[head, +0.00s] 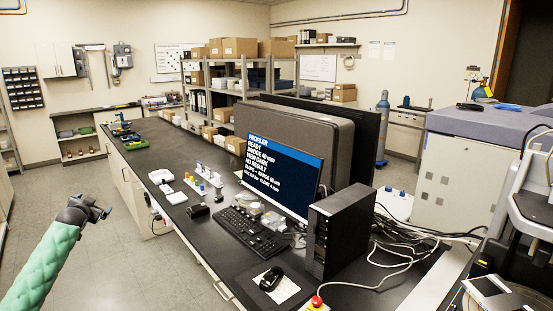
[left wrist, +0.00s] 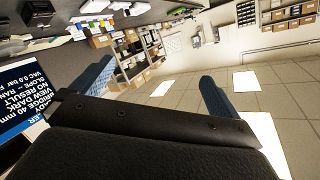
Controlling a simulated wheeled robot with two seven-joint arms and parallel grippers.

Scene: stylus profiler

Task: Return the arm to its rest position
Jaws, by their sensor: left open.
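My left arm, in a green sleeve, comes in from the lower left in the head view. Its left gripper (head: 101,212) is dark with blue-grey fingertips, held over the floor left of the bench, apart from everything. In the left wrist view the two blue fingers of the left gripper (left wrist: 155,85) stand wide apart with nothing between them. My right gripper is in neither view.
The black bench (head: 150,158) runs away from me, with a keyboard (head: 252,232), a mouse (head: 271,279), a computer tower (head: 340,232) and a red button (head: 316,301) near the front. Shelves with boxes (head: 240,47) stand behind. The floor (head: 110,255) around the left gripper is clear.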

